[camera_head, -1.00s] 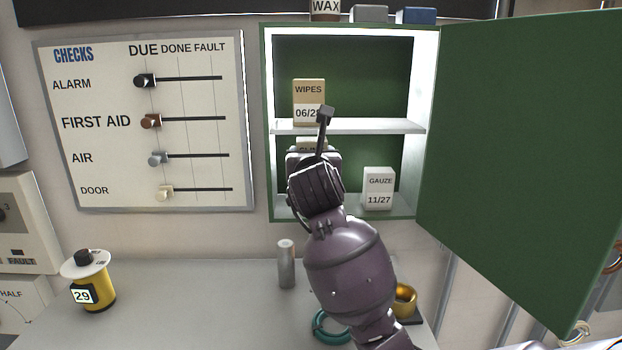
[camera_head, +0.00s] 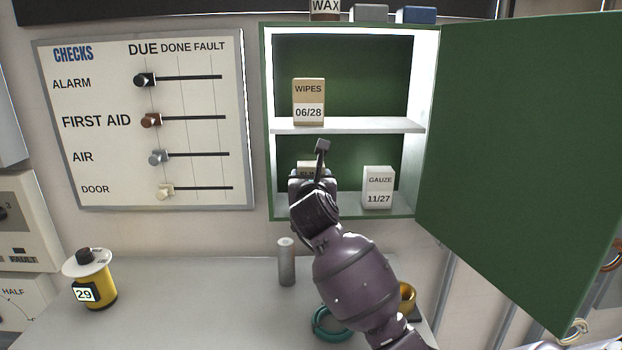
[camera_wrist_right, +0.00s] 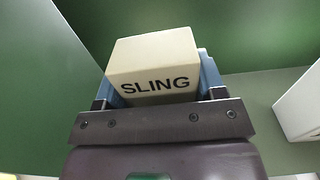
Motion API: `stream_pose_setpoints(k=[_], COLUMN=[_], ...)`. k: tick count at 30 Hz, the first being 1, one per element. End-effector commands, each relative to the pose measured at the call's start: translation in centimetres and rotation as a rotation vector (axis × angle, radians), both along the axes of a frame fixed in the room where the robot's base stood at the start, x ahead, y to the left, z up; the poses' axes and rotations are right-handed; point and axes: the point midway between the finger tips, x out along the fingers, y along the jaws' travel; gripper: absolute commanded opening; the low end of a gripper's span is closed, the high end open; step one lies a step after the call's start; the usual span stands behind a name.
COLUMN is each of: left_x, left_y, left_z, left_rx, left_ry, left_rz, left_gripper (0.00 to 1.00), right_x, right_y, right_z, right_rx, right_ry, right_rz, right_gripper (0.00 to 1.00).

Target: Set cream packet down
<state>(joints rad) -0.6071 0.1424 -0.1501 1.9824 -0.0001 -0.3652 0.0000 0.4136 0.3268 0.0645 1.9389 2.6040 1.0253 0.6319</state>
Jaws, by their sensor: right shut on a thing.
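The cream packet marked SLING (camera_wrist_right: 152,68) is between the blue-grey fingers of my right gripper (camera_wrist_right: 158,82) in the right wrist view. In the head view only the top of the packet (camera_head: 308,166) shows above my right gripper (camera_head: 314,182), which hides the rest. It is in the lower compartment of the green cabinet (camera_head: 267,120), left of the white GAUZE packet (camera_head: 379,188). I cannot tell whether its base touches the cabinet floor. My left gripper is not in view.
The WIPES packet (camera_head: 308,101) stands on the middle shelf (camera_head: 380,126) above. The open green door (camera_head: 520,150) fills the right side. A grey cylinder (camera_head: 286,262), teal ring (camera_head: 328,324) and yellow spool (camera_head: 95,285) are on the counter. A checks board (camera_head: 110,150) hangs left.

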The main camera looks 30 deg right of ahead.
Motion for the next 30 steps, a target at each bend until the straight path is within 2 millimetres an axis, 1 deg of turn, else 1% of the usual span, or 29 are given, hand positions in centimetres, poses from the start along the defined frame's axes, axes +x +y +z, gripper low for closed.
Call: stream_pose_setpoints(k=[9,10,12,15,22,25,28,30], left_x=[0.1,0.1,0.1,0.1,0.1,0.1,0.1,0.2], left_y=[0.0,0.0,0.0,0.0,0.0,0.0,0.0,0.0], left_z=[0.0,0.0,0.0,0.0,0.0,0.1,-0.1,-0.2], left_rx=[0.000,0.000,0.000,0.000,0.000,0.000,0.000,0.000], left_ry=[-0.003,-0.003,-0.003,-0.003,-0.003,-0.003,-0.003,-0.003], left_rz=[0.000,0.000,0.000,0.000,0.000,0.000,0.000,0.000], left_gripper=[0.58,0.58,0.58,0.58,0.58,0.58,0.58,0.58], right_x=[0.0,0.0,0.0,0.0,0.0,0.0,-0.7,-1.6], right_y=[0.0,0.0,0.0,0.0,0.0,0.0,0.5,1.0], right_z=[-0.3,-0.3,-0.3,-0.3,-0.2,0.1,-0.1,-0.1], right_rx=[0.001,0.000,0.000,0.000,-0.001,-0.001,-0.001,0.002], right_ry=[0.001,0.001,0.001,0.001,0.001,0.000,0.001,0.001], right_rz=[0.000,0.000,0.000,0.000,0.000,0.000,0.001,0.001], right_gripper=[0.40,0.65,0.76,0.89,0.89,0.89,0.89,0.89])
